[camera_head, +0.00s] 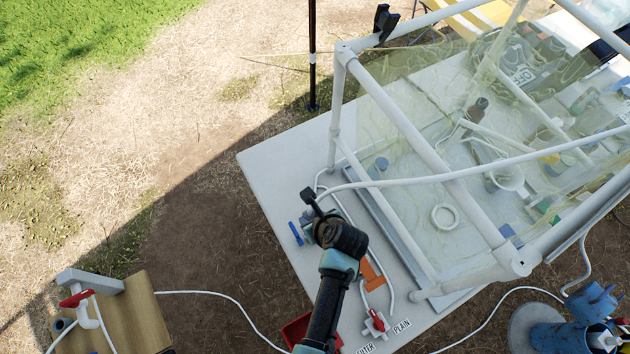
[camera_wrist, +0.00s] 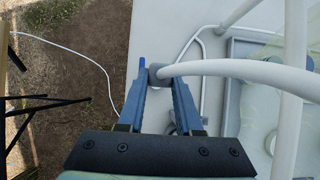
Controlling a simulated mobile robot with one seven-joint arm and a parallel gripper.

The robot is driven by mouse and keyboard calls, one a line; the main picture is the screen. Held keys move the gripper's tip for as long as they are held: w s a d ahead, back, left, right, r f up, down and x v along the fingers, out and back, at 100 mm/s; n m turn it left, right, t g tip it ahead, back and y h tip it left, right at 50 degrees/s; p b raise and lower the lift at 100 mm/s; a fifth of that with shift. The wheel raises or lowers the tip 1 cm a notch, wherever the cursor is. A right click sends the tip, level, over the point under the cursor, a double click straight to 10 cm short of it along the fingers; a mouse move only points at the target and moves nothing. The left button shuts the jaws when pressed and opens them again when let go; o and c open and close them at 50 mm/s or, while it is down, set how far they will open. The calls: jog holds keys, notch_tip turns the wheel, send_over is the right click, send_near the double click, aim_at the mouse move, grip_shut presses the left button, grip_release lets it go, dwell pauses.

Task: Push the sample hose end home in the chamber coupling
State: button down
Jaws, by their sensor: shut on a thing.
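My gripper (camera_wrist: 161,82) is shut on the grey end of the white sample hose (camera_wrist: 235,68); its two blue fingers stand on either side of that end. In the head view my gripper (camera_head: 312,205) is over the left part of the white table, outside the chamber frame. The hose (camera_head: 430,179) runs from it to the right, across the chamber. The chamber (camera_head: 415,145) is a white pipe frame with clear yellowish film. I cannot clearly make out the chamber coupling or whether the hose end touches it; my arm and gripper cover that area.
The white table (camera_head: 275,165) is bare at its left corner. Bottles and a white ring (camera_head: 444,217) are inside the chamber. A dark pole (camera_head: 312,60) stands behind.

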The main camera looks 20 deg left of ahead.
jog(key=shift+s, duration=0.1)
jog(key=shift+r+p, duration=0.1)
jog(key=shift+p, duration=0.4)
notch_tip(320, 180, down, 6)
jog(key=b, duration=0.4)
jog(key=shift+r, duration=0.1)
jog(key=shift+p, duration=0.55)
dwell(1.6)
jog(key=shift+f+b, duration=1.8)
jog(key=shift+f, duration=0.5)
jog(key=c, duration=0.5)
grip_release()
jog(key=p+v, duration=0.1)
jog(key=v, duration=1.2)
